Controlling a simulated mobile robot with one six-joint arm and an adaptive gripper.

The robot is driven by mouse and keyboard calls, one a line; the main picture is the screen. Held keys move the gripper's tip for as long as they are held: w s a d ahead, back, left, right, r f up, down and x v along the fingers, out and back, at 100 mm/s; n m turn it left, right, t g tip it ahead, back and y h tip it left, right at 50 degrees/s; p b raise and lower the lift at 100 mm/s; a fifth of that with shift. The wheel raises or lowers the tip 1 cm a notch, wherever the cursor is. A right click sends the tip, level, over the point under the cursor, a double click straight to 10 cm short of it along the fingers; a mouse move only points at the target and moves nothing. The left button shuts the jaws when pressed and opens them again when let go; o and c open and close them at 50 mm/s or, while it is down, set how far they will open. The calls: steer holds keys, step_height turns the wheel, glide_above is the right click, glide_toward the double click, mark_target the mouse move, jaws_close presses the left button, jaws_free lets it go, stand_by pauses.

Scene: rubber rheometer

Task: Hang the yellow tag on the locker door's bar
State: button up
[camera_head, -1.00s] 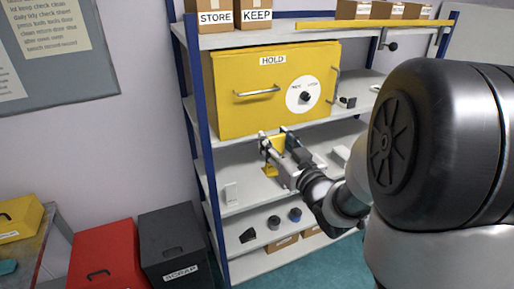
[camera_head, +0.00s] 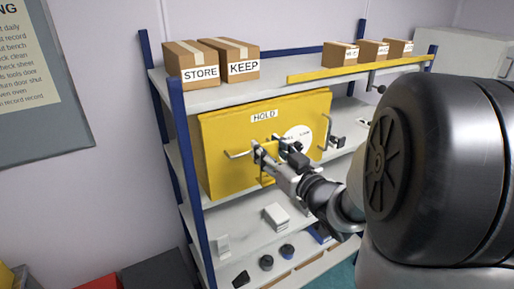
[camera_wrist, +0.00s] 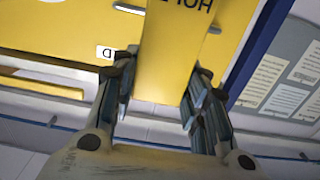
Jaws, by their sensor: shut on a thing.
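The yellow locker (camera_head: 222,135) labelled HOLD stands on the rack's upper-middle shelf, with its door facing me. A pale horizontal bar (camera_head: 238,155) sits on the door's left part. My gripper (camera_head: 266,158) is in front of the door, just right of this bar, and hides part of the door. It is shut on the yellow tag (camera_wrist: 185,40), whose HOLD lettering appears upside down in the wrist view. My gripper also shows there (camera_wrist: 160,82), with one finger on each side of the tag. I cannot tell whether the tag touches the bar.
A white dial disc (camera_head: 297,133) and an upright side handle (camera_head: 328,133) are right of my gripper. Cartons marked STORE (camera_head: 195,67) and KEEP (camera_head: 235,62) stand above, near a yellow beam (camera_head: 350,70). A pale box (camera_head: 276,216) and dark round items lie on the shelves below.

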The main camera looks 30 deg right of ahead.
steer(key=shift+w+a+p, duration=0.2)
steer(key=shift+w+p, duration=0.4)
steer(key=shift+w, duration=2.75)
steer(key=shift+f+b, duration=0.85)
steer(key=shift+b, duration=0.25)
steer(key=o, duration=1.4)
